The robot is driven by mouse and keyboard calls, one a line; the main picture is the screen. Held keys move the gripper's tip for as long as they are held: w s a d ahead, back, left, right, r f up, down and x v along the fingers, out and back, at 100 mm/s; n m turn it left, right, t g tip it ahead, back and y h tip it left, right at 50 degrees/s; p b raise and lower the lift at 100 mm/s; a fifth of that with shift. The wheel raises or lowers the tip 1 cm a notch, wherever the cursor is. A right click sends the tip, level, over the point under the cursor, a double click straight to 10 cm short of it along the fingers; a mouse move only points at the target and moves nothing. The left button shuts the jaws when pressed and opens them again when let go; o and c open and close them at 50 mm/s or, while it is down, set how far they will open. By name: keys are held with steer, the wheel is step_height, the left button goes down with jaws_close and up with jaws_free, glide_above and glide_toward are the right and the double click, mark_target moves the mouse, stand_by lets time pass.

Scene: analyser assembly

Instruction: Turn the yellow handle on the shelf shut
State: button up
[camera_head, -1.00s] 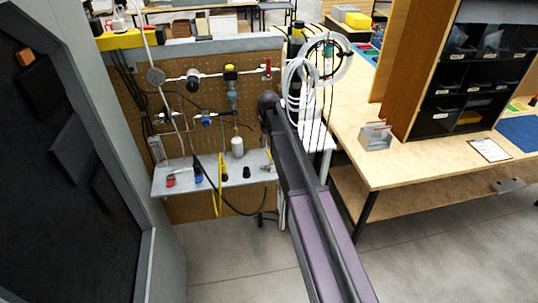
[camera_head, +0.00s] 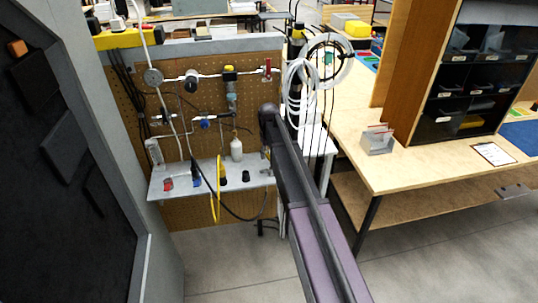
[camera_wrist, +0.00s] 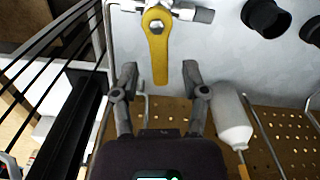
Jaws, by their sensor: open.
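The yellow handle (camera_wrist: 156,50) shows in the wrist view at the top centre, bolted to a metal valve (camera_wrist: 185,10) on the grey shelf (camera_wrist: 225,60). Its long end points down the picture. My gripper (camera_wrist: 160,74) is open, with one finger on each side of the handle's free end and visible gaps to both. Whether the fingertips are level with the handle in depth, I cannot tell. In the head view the shelf (camera_head: 204,176) is on the pegboard, and my arm hides the handle there.
Black knobs (camera_wrist: 265,18) sit right of the valve. Black cables (camera_wrist: 45,50) run on the left. In the head view a wooden workbench (camera_head: 375,175) stands to the right.

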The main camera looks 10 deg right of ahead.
jaws_close()
steer(key=shift+d+m, duration=0.2)
steer(key=shift+m, duration=0.45)
steer(key=shift+d+m, duration=0.2)
steer(key=shift+m, duration=0.45)
jaws_free()
steer(key=shift+a+n, duration=0.1)
steer(key=shift+n, duration=0.3)
